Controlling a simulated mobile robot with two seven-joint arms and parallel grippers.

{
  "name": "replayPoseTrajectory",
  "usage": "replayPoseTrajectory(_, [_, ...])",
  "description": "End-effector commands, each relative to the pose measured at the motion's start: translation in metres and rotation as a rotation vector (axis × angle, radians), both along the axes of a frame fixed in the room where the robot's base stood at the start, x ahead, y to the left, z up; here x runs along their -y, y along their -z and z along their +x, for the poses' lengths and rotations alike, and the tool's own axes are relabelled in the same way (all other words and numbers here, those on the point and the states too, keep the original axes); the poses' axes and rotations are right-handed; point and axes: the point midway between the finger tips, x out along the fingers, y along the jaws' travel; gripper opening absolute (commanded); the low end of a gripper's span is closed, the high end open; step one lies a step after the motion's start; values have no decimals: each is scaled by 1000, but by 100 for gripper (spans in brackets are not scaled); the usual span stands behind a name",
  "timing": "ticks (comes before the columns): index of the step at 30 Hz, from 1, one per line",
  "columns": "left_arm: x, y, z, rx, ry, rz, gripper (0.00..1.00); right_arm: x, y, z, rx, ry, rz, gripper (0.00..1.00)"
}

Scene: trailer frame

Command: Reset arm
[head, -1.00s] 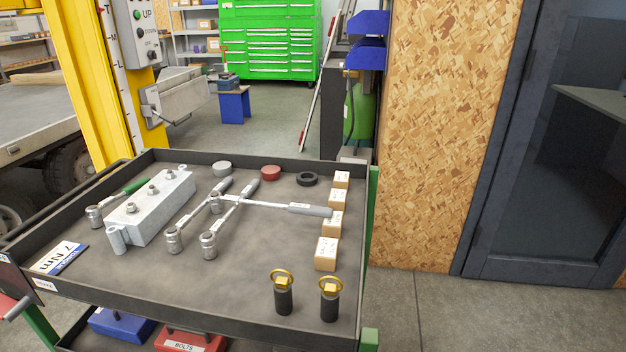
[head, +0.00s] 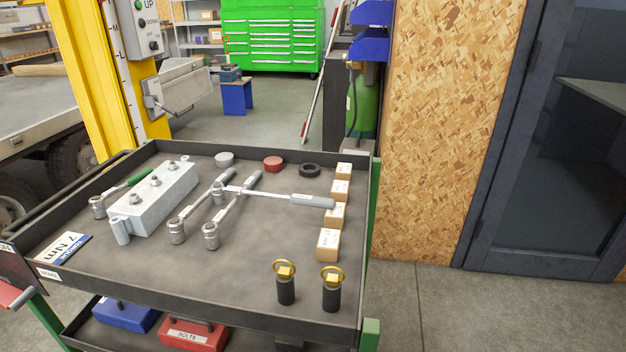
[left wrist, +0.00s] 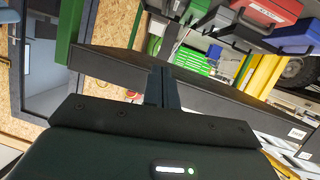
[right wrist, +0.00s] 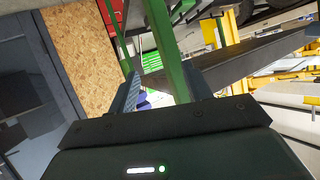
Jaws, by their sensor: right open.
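No gripper shows in the head view. In the left wrist view my left gripper (left wrist: 164,88) has its fingers together with nothing seen between them, in front of the dark cart edge (left wrist: 235,100). In the right wrist view my right gripper (right wrist: 160,90) has its fingers apart and is empty, with the cart's green post (right wrist: 167,45) beyond. In the head view the tool cart's top tray (head: 190,295) holds several ratchet wrenches, one with a long grey handle (head: 313,201), and a grey metal block (head: 155,198) with bolts.
Small boxes (head: 328,244) line the tray's right side, near two black cylinders with yellow rings (head: 331,290). Red (head: 193,335) and blue cases sit on the lower shelf. A chipboard wall (head: 445,130) and dark door stand right. Floor (head: 400,300) right of the cart is clear.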

Motion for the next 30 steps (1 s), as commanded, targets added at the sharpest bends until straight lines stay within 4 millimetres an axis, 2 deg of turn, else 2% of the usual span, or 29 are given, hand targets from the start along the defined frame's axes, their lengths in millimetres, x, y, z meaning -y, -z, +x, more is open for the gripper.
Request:
replayPoseTrajectory(2, [0, 0, 0, 0, 0, 0, 0, -4, -8, -2, 74, 4, 39, 49])
replayPoseTrajectory(3, [0, -14, 1, -14, 2, 10, 0, -3, -23, 0, 61, 3, 27, 49])
replayPoseTrajectory(15, [-2, -44, 2, -163, 22, 116, 0, -1, -53, 2, -90, -18, -80, 49])
replayPoseTrajectory(30, [-3, -42, 0, -215, 29, 153, 0, 0, -51, 0, -142, -26, -118, 49])
